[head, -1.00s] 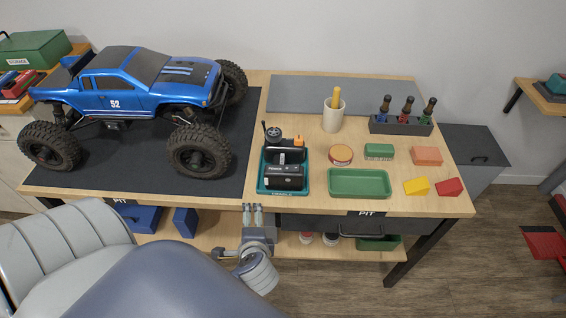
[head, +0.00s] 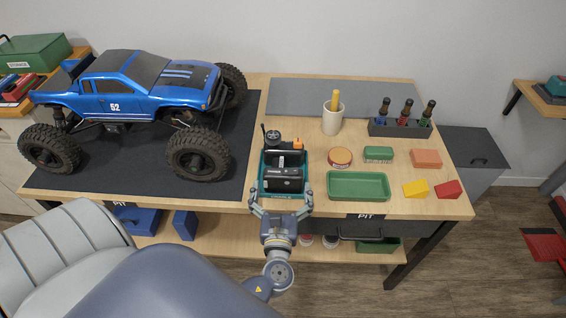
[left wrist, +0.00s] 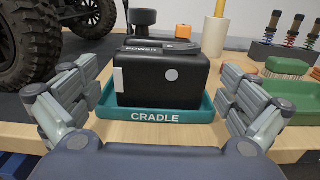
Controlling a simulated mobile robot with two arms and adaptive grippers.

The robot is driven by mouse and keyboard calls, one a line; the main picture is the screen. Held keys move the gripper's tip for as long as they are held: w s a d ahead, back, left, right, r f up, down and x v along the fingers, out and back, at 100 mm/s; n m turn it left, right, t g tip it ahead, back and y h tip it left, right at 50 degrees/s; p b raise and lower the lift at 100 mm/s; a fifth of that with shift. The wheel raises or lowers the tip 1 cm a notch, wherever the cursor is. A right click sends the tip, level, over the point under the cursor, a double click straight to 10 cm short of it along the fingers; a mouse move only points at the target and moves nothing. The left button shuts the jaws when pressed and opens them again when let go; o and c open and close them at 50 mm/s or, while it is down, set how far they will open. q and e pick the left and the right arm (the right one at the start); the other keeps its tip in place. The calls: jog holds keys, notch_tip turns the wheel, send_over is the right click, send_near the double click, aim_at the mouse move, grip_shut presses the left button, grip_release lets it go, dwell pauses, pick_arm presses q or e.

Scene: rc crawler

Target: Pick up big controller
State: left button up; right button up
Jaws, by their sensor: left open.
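The big controller (head: 284,170) is a black box with a dark wheel and an orange part on top. It sits in a teal cradle (head: 265,188) near the front edge of the bench. In the left wrist view the controller (left wrist: 165,82) faces me, marked POWER, and the cradle (left wrist: 200,108) rim reads CRADLE. My left gripper (head: 281,200) is open at the front of the cradle. Its two fingers (left wrist: 160,95) stand on either side of the cradle's front, with the controller between and beyond them. They do not appear to touch the controller. My right gripper is not in view.
A blue crawler truck (head: 130,90) stands on a dark mat at the left. A green tray (head: 358,199) is close to the right of the cradle.

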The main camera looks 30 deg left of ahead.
aim_at(284, 168)
pick_arm(q)
jog(key=x, duration=0.3)
jog(key=p+x, duration=0.1)
jog(key=x, duration=0.3)
jog(key=shift+w+a+f, duration=0.1)
jog(key=shift+w+f, duration=0.15)
jog(key=shift+c, duration=0.6)
jog(key=shift+r, duration=0.1)
jog(key=c, duration=1)
